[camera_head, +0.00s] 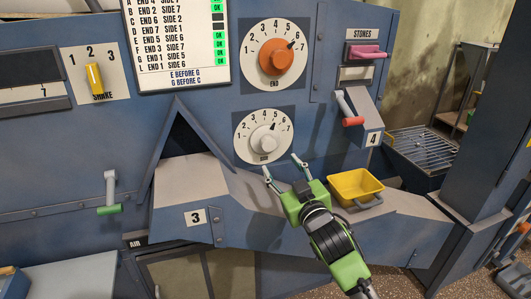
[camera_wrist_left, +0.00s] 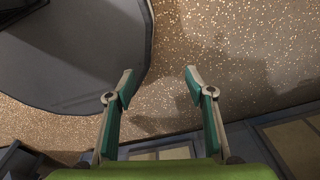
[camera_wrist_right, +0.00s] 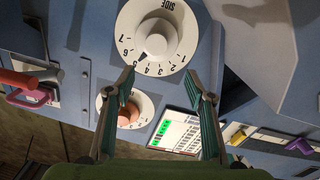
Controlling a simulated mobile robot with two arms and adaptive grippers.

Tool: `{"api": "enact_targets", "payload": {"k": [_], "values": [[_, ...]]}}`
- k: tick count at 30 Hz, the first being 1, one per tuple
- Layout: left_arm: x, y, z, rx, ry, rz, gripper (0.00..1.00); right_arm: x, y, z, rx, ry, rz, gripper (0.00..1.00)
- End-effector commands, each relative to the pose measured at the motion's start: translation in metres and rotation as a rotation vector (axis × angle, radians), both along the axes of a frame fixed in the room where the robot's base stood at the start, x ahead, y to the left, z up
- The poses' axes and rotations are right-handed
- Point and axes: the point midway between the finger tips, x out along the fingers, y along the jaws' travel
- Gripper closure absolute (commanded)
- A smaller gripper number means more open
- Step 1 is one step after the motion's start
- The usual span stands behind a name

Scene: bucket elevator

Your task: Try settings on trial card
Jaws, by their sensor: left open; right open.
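The trial card (camera_head: 175,45) hangs at the top, with END and SIDE rows, several green OK marks and a dark box. Its top edge is cut off. The END dial has an orange knob (camera_head: 276,57) whose pointer is near 6. The SIDE dial below has a pale knob (camera_head: 263,145) pointing near 5; it also shows in the right wrist view (camera_wrist_right: 158,38). My right gripper (camera_head: 281,164) is open and empty, just below the SIDE dial, apart from the knob. My left gripper (camera_wrist_left: 159,72) is open and empty above the speckled floor, outside the head view.
A yellow tub (camera_head: 355,186) stands on the ledge right of my right gripper. A red-handled lever (camera_head: 352,121) and pink STONES handle (camera_head: 370,51) are further right. A yellow SHAKE lever (camera_head: 94,76) and green-handled lever (camera_head: 108,208) are at left. Chute 3 (camera_head: 185,185) juts out.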

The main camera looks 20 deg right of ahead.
Motion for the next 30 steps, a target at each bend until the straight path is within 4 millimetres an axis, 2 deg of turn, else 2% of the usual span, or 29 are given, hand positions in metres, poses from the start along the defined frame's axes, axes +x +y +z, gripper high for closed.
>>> {"api": "enact_targets", "payload": {"k": [5, 9, 12, 24, 30], "values": [[-0.001, -0.012, 0.003, -0.013, 0.001, 0.002, 0.51, 0.01, -0.002, -0.001, 0.016, -0.002, 0.002, 0.51], [-0.001, -0.028, 0.008, -0.033, 0.001, 0.001, 0.51, 0.031, -0.001, 0.001, 0.016, -0.003, 0.002, 0.51], [-0.001, -0.033, 0.012, -0.038, 0.0, -0.001, 0.51, 0.048, 0.0, 0.001, 0.015, -0.003, 0.003, 0.51], [-0.001, -0.014, 0.025, -0.017, 0.0, 0.002, 0.51, 0.112, 0.003, 0.0, 0.013, -0.002, 0.003, 0.51], [-0.001, -0.014, 0.028, -0.017, 0.0, 0.002, 0.51, 0.131, 0.003, -0.001, 0.013, -0.002, 0.003, 0.51]]}}
